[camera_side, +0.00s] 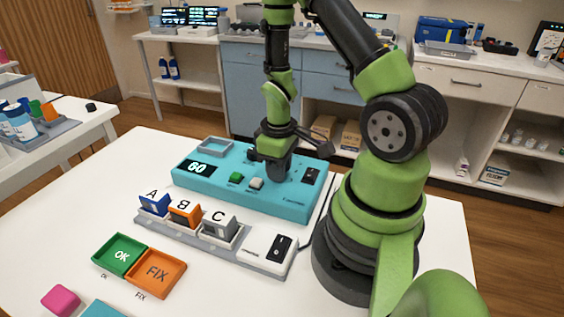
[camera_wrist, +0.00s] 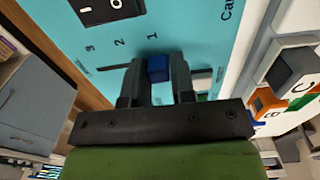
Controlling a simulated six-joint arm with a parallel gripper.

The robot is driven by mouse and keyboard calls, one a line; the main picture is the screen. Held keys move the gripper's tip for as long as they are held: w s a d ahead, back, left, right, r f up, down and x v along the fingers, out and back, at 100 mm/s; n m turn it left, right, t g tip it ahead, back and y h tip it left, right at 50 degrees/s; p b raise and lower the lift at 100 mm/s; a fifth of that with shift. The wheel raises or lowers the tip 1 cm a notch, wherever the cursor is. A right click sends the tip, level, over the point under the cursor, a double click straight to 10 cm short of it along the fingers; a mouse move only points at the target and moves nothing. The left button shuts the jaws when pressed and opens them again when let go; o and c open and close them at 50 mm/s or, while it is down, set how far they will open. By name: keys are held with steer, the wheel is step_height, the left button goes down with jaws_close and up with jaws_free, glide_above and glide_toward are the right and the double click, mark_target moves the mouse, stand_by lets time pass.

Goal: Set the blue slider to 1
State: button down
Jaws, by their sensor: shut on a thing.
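The blue slider (camera_wrist: 157,69) is a small blue knob on the teal panel (camera_side: 190,176), which also fills much of the wrist view (camera_wrist: 215,25). The labels 1, 2 and 3 run along its track. The knob stands beside the label 1 in the wrist view. My gripper (camera_wrist: 156,74) has one dark finger on each side of the knob and is shut on it. In the side view my gripper (camera_side: 270,168) is down at the panel, and it hides the slider there.
The panel carries a display reading 60 (camera_side: 198,168), a green button (camera_side: 236,177), a white button (camera_side: 256,183) and a black rocker switch (camera_side: 311,175). In front stand blocks A, B and C in a grey rack (camera_side: 180,237) and OK and FIX trays (camera_side: 155,272).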

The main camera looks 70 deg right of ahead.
steer(key=shift+a, duration=0.2)
steer(key=c, duration=1)
jaws_free()
step_height(320, 180, up, 10)
steer(key=s+a+r+m+t+y, duration=0.1)
steer(key=s+a+r+m+t, duration=0.1)
steer(key=a+r, duration=0.4)
steer(key=s+a+r+m+t+y, duration=0.1)
steer(key=a+r+t, duration=0.4)
steer(key=r, duration=0.5)
steer(key=s+a+m, duration=0.1)
steer(key=s+a, duration=0.1)
steer(key=shift+s+r, duration=0.25)
steer(key=shift+s, duration=0.05)
